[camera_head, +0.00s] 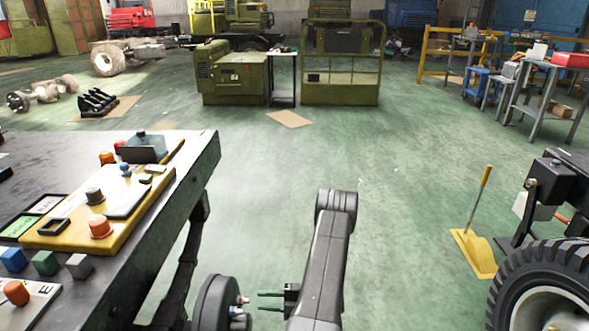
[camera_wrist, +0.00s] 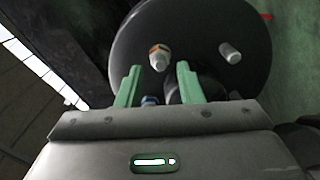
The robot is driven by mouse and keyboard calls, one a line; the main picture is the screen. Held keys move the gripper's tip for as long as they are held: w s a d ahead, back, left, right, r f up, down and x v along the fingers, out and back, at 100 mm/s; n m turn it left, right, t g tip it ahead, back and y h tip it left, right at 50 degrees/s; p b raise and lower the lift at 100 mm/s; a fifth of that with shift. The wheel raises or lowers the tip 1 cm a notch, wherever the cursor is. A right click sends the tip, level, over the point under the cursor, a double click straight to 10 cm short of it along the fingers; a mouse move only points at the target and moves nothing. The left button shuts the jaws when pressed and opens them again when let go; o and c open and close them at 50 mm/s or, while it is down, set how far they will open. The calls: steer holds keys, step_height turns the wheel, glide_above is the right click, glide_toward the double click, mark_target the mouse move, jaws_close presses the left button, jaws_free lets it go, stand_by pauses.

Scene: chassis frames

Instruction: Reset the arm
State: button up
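My arm reaches up in the lower middle of the head view, with its dark grey links bent at a rounded joint. My gripper (camera_head: 270,301) points left, with two green fingers apart and nothing visible between them. In the wrist view the gripper (camera_wrist: 157,75) also shows open. A dark round disc (camera_head: 212,303) with bolts stands just left of the fingertips, and it fills the upper middle of the wrist view (camera_wrist: 198,25). I cannot tell whether the fingers touch it.
A dark table (camera_head: 140,250) at the left holds a yellow panel (camera_head: 72,236) with knobs and coloured blocks. A tyre (camera_head: 545,285) and a yellow-handled stand (camera_head: 475,245) are at the right. Green floor (camera_head: 400,200) is open ahead, up to green machinery (camera_head: 232,72).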

steer(key=shift+s+a+r+n+b, duration=0.15)
steer(key=shift+a+n+b, duration=0.55)
steer(key=shift+n, duration=2.75)
steer(key=shift+a+r+n+b, duration=0.25)
steer(key=shift+a+n, duration=0.85)
steer(key=shift+n, duration=2.3)
steer(key=shift+s+a+r+n+b, duration=0.15)
steer(key=shift+a+n+b, duration=0.6)
steer(key=shift+n, duration=2.7)
steer(key=shift+w+a, duration=0.1)
steer(key=shift+a, duration=0.05)
